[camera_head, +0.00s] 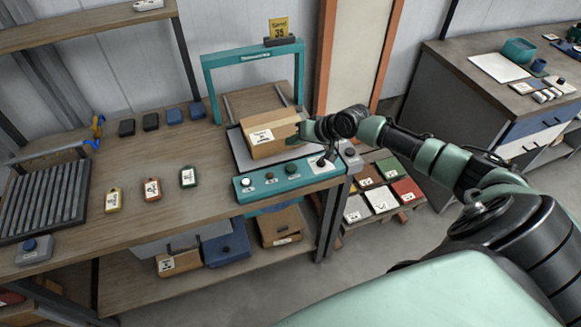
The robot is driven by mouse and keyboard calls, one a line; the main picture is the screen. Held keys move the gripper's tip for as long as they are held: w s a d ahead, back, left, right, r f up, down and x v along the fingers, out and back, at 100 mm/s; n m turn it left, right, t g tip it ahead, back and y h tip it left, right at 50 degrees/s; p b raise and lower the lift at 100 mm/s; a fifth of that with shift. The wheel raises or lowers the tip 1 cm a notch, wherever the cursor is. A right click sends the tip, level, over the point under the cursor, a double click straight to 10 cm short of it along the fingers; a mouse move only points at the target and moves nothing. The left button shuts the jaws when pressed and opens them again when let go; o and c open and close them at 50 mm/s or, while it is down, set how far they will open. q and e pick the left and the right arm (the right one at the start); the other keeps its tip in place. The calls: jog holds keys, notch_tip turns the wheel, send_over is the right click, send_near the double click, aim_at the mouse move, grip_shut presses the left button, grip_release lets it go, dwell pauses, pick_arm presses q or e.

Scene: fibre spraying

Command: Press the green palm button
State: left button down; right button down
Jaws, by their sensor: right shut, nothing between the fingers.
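A teal control panel (280,191) runs along the front edge of the workbench below the teal frame. It carries a row of round buttons: a white one (246,183), a dark reddish one (269,177) and a dark green one (291,169). A black lever on a white plate (324,166) stands at its right end. My right gripper (301,131) is shut and empty, at the right side of a cardboard box (268,136), above and behind the green button. I cannot tell whether it touches the box. My left gripper is out of view.
Yellow, red and green tags lie left of the panel on the bench (160,150). Open floor lies in front.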

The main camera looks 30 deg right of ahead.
jog(key=b, duration=0.6)
send_over(294, 168)
notch_tip(294, 168, down, 7)
jog(key=shift+a+r, duration=0.1)
jog(key=shift+r, duration=0.1)
notch_tip(294, 168, down, 2)
jog(key=shift+b, duration=0.65)
jog(key=shift+f, duration=0.1)
dwell(0.8)
jog(key=shift+f, duration=0.3)
